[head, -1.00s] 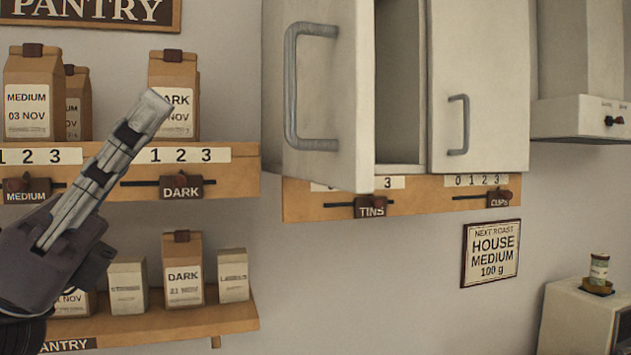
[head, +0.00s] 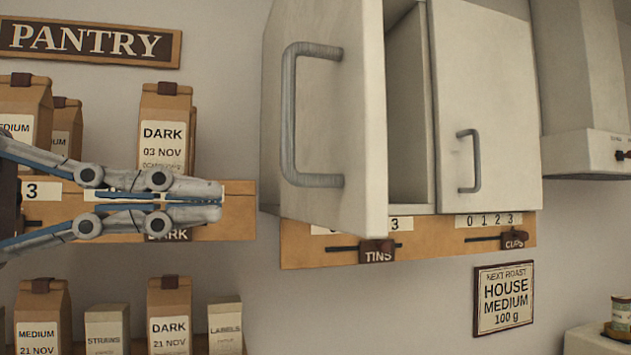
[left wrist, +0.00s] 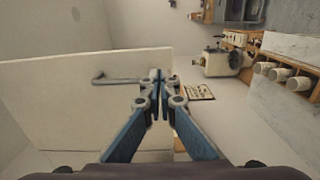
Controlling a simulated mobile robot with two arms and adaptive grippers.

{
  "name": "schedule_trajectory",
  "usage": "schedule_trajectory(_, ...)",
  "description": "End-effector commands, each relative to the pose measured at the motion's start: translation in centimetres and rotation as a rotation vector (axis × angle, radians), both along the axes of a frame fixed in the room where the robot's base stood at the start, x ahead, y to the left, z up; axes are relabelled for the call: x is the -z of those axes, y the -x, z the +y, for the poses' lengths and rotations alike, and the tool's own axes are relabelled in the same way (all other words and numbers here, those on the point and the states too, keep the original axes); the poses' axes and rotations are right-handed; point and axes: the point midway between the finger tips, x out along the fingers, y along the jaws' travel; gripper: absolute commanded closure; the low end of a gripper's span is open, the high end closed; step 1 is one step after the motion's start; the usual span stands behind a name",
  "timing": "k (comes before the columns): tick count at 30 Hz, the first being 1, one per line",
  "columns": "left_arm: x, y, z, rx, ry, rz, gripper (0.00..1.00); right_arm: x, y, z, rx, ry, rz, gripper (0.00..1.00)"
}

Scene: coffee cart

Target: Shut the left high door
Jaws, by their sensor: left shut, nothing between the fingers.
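The left high door (head: 345,120) of the wall cupboard stands ajar in the head view, swung out toward me, with a grey bar handle (head: 290,115). A dark gap shows between it and the shut right door (head: 480,100). My left gripper (head: 218,201) is shut and empty, pointing right, in front of the pantry shelf and left of the open door. In the left wrist view the gripper (left wrist: 158,75) shows before the pale door (left wrist: 90,115), near its handle (left wrist: 125,81). I cannot tell whether they touch. My right gripper is not in view.
Pantry shelves with brown bags (head: 163,130) stand at the left. A wooden rail with sliders (head: 376,252) runs under the cupboard. A range hood (head: 580,90) is at the right, and a sign (head: 503,298) hangs below. The wall between shelves and sign is clear.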

Motion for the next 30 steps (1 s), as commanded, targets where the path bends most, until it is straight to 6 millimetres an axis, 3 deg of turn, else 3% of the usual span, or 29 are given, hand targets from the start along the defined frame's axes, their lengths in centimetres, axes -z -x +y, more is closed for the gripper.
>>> schedule_trajectory(6,-0.4,-1.4,-4.6,0.006,0.000,0.003,1.00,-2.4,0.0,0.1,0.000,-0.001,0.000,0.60)
schedule_trajectory(12,-0.4,-2.4,-7.5,0.006,0.001,0.004,1.00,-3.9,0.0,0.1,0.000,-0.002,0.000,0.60)
schedule_trajectory(18,-0.1,-2.8,-8.6,0.002,0.002,0.003,1.00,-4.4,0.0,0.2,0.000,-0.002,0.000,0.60)
schedule_trajectory(30,0.0,-2.9,-8.7,0.000,0.002,0.003,1.00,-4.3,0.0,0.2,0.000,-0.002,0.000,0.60)
